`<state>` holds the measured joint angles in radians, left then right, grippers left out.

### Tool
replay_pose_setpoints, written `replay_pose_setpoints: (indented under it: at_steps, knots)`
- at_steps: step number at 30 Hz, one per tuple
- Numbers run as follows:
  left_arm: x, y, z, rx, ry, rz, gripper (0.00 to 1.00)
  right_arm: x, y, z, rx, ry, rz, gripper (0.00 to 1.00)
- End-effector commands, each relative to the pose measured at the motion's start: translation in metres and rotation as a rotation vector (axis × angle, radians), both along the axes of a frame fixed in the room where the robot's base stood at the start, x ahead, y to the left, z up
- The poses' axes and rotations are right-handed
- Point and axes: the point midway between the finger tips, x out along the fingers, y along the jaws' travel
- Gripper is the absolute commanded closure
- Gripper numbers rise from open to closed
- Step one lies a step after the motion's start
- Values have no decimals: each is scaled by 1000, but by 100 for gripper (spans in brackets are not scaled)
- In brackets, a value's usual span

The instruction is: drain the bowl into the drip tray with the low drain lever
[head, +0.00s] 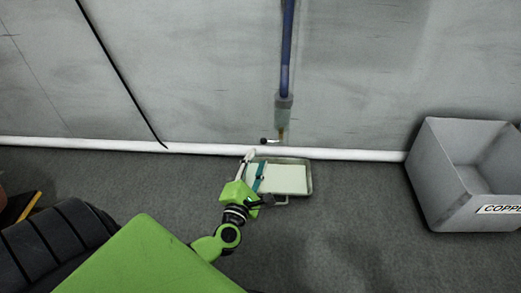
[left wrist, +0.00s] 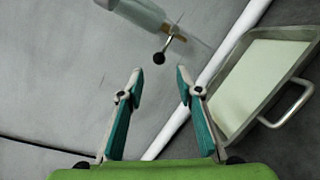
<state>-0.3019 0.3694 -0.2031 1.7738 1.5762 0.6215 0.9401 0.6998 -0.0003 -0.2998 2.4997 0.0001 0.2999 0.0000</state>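The drain lever is a short rod with a black ball knob (head: 264,141), sticking out left from the fitting at the foot of a blue pipe (head: 287,50). In the left wrist view the lever knob (left wrist: 159,58) shows just past and between my fingertips. My left gripper (head: 256,158) is open and empty, its fingers just below the knob in the head view. The drip tray (head: 310,180) lies on the floor by the wall, with a pale green inside; my gripper overlaps its left side. The tray's rim and handle (left wrist: 290,105) show at right in the wrist view. The bowl is not in view.
A grey bin (head: 435,190) with a label partly reading "COPP" stands on the floor at right. A white pipe (head: 360,155) runs along the foot of the grey wall. A black cable (head: 120,75) hangs at left. The floor between tray and bin is clear.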

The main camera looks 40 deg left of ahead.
Motion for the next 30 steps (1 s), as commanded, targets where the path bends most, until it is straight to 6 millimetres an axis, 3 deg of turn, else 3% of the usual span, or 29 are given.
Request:
replay_pose_setpoints:
  at_steps: [3, 8, 30]
  knots:
    - [-16, -6, -1, -1, 1, 0, 67, 0, 0, 0, 0, -1, 0, 60]
    - [-25, -8, 0, -1, -1, 1, 67, 0, 0, 0, -1, -1, 0, 60]
    - [-26, -9, -1, 0, 0, 0, 67, 0, 0, 0, 0, -1, 0, 60]
